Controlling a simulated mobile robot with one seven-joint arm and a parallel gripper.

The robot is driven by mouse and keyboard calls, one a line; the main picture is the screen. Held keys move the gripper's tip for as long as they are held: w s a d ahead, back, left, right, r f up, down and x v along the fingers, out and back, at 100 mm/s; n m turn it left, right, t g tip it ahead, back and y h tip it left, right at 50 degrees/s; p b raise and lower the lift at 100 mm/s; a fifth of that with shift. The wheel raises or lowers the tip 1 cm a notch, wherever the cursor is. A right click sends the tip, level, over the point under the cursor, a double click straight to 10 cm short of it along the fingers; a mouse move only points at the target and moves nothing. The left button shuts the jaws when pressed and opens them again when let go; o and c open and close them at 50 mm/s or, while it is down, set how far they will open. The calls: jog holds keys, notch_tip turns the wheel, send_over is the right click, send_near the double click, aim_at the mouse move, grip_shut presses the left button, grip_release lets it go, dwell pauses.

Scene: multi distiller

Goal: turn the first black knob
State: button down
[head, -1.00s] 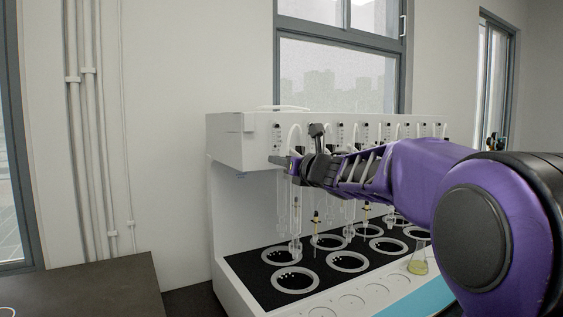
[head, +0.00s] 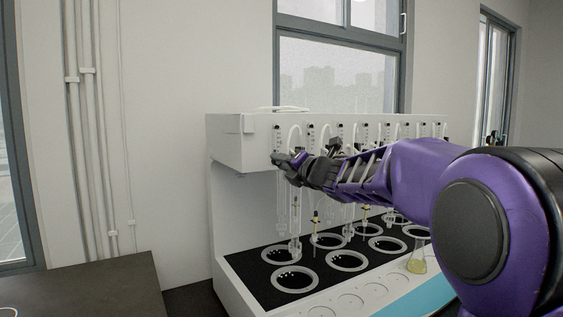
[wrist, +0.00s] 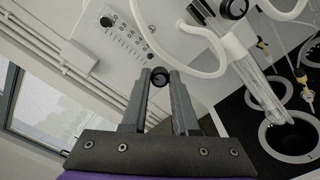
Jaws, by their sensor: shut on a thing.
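The distiller (head: 226,140) is a long white machine with a row of units along its front. In the wrist view, a round black knob (wrist: 160,76) sits on the white front panel below a flow scale. My gripper (wrist: 161,74) has its two grey fingers on either side of this knob and is shut on it. In the head view my gripper (head: 280,160) is at the leftmost unit and hides the knob there. A second black knob (wrist: 233,8) shows at the top of the wrist view, apart from my fingers.
A white hose (wrist: 210,52) loops close by my right finger, and a glass tube (wrist: 255,80) hangs beyond it. Ringed wells (head: 294,279) and a flask with yellow liquid (head: 417,264) are below. A dark table (head: 90,290) stands at the left.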

jog(key=shift+m, duration=1.2)
jog(key=c, duration=0.7)
grip_release()
jog(key=shift+s+d, duration=0.1)
